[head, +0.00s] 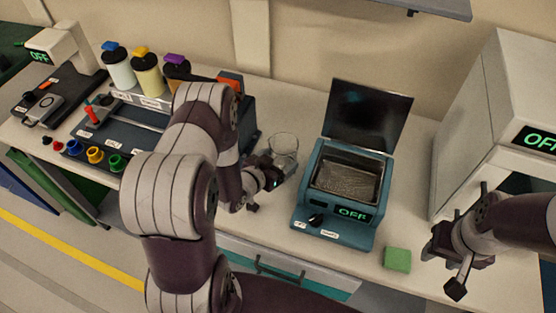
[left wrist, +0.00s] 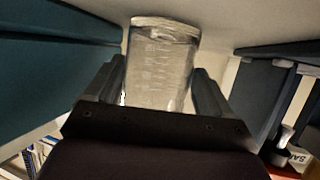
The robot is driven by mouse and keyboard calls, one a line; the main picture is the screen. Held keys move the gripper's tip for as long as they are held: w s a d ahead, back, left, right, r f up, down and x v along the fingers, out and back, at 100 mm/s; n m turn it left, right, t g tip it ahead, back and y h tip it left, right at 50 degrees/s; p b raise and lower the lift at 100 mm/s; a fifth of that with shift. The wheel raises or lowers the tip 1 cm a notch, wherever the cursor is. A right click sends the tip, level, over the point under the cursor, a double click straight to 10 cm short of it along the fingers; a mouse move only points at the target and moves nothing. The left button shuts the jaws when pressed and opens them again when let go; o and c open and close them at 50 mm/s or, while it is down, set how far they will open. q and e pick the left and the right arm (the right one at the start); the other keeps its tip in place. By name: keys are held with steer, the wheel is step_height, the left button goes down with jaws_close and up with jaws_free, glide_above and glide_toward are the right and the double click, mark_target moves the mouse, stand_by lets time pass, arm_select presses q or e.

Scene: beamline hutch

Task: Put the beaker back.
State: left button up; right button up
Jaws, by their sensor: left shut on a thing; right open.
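The beaker (head: 284,146) is clear glass and stands upright at the bench top, between the dark rack on its left and the blue bath on its right. It also shows in the left wrist view (left wrist: 160,65), with faint markings on its side. My left gripper (head: 268,176) is shut on the beaker, with one finger on each side of it in the left wrist view. Whether the beaker's base touches the bench is hard to tell. My right gripper (head: 452,262) is open and empty over the bench's front right.
The blue bath (head: 343,185) has its lid up and its display reads OFF. A green block (head: 397,259) lies near the front edge. A white instrument (head: 495,130) stands at the right. Several capped bottles (head: 148,75) stand at the back left.

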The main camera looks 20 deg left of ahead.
arm_select(q)
steer(key=o, duration=1.1)
steer(key=shift+f, duration=0.1)
steer(key=shift+s+a+r, duration=0.1)
steer(key=shift+r, duration=0.15)
steer(key=s+a+r+g+y, duration=0.35)
steer(key=s+r+g, duration=0.25)
steer(key=s, duration=0.2)
steer(key=s+d+r+n+g, duration=0.2)
steer(key=s+d+r+g, duration=0.3)
steer(key=s+d, duration=0.3)
steer(key=shift+s+r+g+h, duration=0.35)
steer(key=shift+s+r+g, duration=0.1)
steer(key=shift+r, duration=0.4)
